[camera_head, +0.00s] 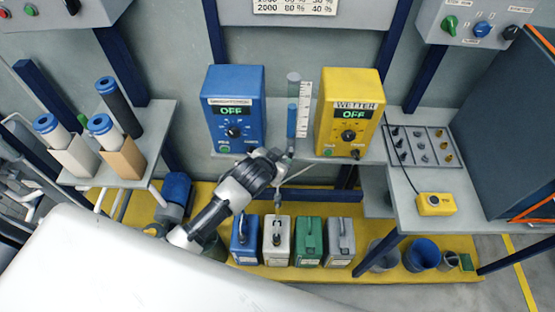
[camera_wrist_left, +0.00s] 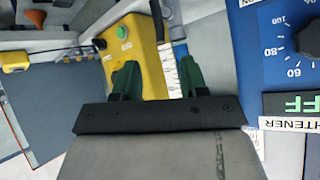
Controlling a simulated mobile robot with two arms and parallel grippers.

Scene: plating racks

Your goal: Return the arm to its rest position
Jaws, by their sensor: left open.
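My left arm comes in from the lower left in the head view, and its gripper (camera_head: 284,158) is in front of the shelf between the blue brightener box (camera_head: 234,85) and the yellow wetter box (camera_head: 352,88). In the left wrist view the two dark green fingers (camera_wrist_left: 159,82) stand apart with nothing held between them. Beyond them the yellow box (camera_wrist_left: 140,50) and a white scale strip (camera_wrist_left: 168,70) show. The blue box (camera_wrist_left: 285,75) is close on the right side of that view. Both boxes' displays read OFF. My right gripper is not in view.
A clear tube with blue liquid (camera_head: 292,120) stands between the boxes. Several jugs (camera_head: 311,242) stand on the yellow platform below. Blue-capped cylinders (camera_head: 103,130) are on the left shelf. A side table (camera_head: 432,205) at right holds a yellow button box (camera_head: 436,204).

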